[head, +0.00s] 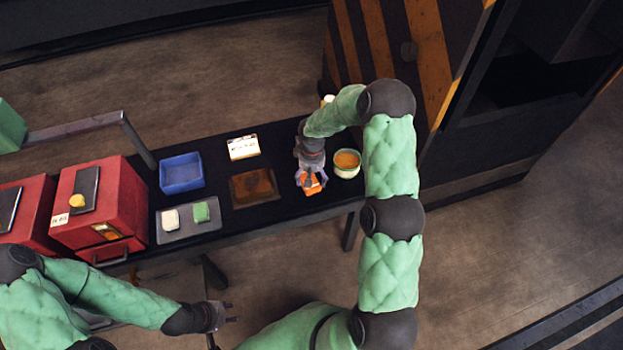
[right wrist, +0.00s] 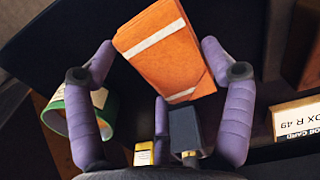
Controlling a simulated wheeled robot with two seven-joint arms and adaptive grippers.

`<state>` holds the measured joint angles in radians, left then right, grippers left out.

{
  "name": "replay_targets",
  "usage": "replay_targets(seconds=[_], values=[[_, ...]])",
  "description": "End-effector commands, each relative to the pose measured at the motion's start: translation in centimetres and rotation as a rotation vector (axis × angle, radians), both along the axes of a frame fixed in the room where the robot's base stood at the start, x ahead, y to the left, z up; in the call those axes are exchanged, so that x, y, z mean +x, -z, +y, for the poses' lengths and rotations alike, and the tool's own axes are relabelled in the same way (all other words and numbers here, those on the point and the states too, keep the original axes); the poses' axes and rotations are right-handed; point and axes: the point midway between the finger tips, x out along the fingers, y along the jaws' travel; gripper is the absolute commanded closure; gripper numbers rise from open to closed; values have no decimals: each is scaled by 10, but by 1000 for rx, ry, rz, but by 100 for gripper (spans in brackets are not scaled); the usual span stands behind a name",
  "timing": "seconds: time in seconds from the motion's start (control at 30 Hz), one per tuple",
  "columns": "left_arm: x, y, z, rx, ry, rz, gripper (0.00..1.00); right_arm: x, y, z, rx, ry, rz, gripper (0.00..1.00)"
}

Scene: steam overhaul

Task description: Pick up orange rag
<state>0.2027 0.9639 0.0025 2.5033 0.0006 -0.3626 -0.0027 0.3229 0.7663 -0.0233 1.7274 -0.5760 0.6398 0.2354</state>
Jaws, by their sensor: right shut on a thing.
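The orange rag (head: 311,187) is at the right part of the black table. In the right wrist view the folded rag (right wrist: 165,60) has pale stripes and lies between the purple fingers. My right gripper (head: 311,179) points down over the table and is shut on the rag; its fingers also show in the right wrist view (right wrist: 158,78). I cannot tell whether the rag is clear of the tabletop. My left gripper (head: 230,313) is empty, its fingers apart, in front of the table.
A bowl with orange contents (head: 347,163) stands close right of my right gripper. A brown tray (head: 254,188), a white card (head: 243,147), a blue bin (head: 181,173) and a grey tray (head: 188,234) with two blocks lie left. Red boxes (head: 106,210) stand farther left.

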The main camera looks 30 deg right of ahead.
Motion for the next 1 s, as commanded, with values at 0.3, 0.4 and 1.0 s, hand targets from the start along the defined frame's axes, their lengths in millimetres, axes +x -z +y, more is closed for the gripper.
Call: replay_targets(seconds=[0.3, 0.4, 1.0], values=[[0, -26, 0, 0, 0, 0, 60, -39, -68, 33, -2, -3, -6, 51], [0, -30, 0, 0, 0, 0, 60, -58, -76, 48, 0, -5, -1, 51], [0, -38, 0, 0, 0, 0, 60, -107, -101, 89, 0, 0, -2, 51]])
